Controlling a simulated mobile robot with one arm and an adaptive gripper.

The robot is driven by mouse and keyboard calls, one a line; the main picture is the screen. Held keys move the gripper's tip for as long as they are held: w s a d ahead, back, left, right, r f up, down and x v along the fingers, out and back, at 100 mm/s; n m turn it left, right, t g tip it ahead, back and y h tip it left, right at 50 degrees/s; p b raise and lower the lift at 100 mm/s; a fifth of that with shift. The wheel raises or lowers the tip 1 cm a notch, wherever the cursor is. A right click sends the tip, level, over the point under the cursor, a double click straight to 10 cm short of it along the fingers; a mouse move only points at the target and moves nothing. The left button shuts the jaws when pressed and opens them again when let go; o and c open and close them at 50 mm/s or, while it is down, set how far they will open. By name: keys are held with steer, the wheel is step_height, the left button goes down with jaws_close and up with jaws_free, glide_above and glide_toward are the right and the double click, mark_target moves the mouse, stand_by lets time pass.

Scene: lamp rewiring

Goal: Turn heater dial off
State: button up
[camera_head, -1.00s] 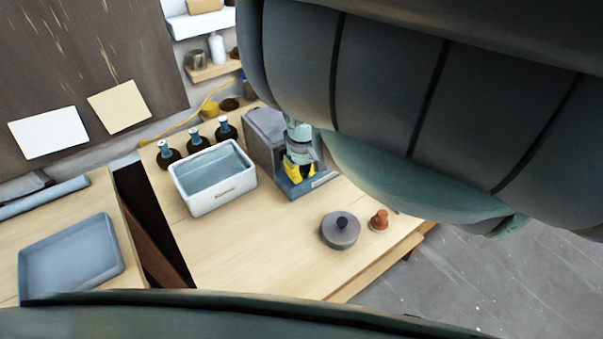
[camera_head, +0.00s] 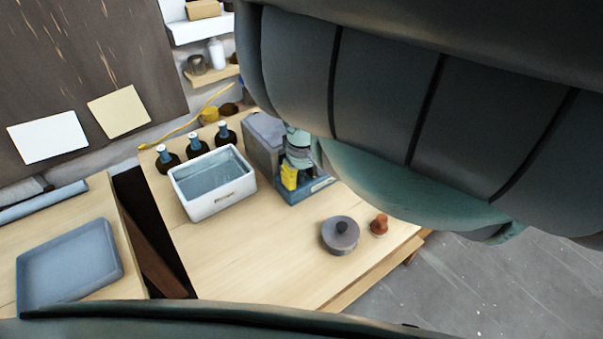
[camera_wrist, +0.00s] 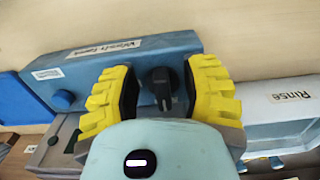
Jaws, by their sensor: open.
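The heater is a blue box with a white label. It shows in the wrist view (camera_wrist: 100,75), and its blue base shows in the head view (camera_head: 312,190). Its black dial (camera_wrist: 161,82) has a raised pointer bar and sits on the face towards the wrist camera. My gripper (camera_wrist: 162,90) is open, with one yellow finger on each side of the dial. Gaps show between the fingers and the dial, so I see no grip on it. In the head view my gripper (camera_head: 289,177) is at the heater, and my arm hides part of the area.
A white tub of liquid (camera_head: 215,195), marked "Rinse" in the wrist view (camera_wrist: 285,108), stands close beside the heater. Several dark bottles (camera_head: 195,146) stand behind it. A grey lidded pot (camera_head: 340,236) and an orange-brown object (camera_head: 379,226) are at the right. The front of the bench is clear.

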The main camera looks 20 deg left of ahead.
mark_target(303, 176)
step_height(303, 176, up, 5)
steer(key=shift+w+d+r, duration=0.1)
steer(key=shift+w, duration=0.05)
steer(key=shift+r, duration=1.15)
steer(key=shift+a, duration=0.2)
